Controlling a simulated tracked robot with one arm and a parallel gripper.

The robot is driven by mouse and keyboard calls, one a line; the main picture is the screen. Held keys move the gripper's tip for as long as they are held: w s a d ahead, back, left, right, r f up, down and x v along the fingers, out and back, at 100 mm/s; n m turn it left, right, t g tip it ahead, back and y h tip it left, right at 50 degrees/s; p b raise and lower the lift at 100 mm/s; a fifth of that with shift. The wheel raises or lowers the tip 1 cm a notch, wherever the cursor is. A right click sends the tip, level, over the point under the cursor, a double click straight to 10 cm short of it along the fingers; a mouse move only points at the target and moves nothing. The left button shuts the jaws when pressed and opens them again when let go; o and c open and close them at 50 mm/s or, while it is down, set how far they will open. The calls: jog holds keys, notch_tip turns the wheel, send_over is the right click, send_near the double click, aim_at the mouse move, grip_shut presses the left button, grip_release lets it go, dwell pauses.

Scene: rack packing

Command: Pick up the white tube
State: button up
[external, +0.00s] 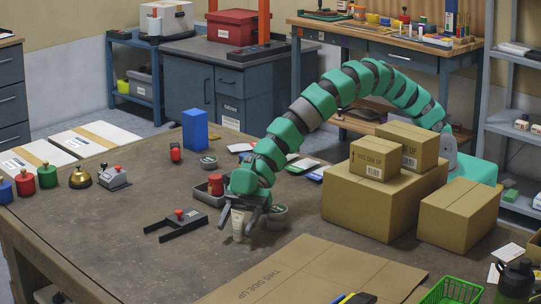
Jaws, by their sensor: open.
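The white tube (238,226) stands upright on the table, in the middle of the external view. My gripper (241,208) is open and points down, right at the tube's upper part. Its fingers hide some of the tube. I cannot tell whether the fingers touch it.
A grey tray with a red item (215,185) is close behind. A black tool with a red knob (178,223) lies left. Cardboard boxes (375,200) stand right; flat cardboard (310,275) lies in front.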

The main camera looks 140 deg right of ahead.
jog(key=c, duration=1)
jog(key=shift+c, duration=0.2)
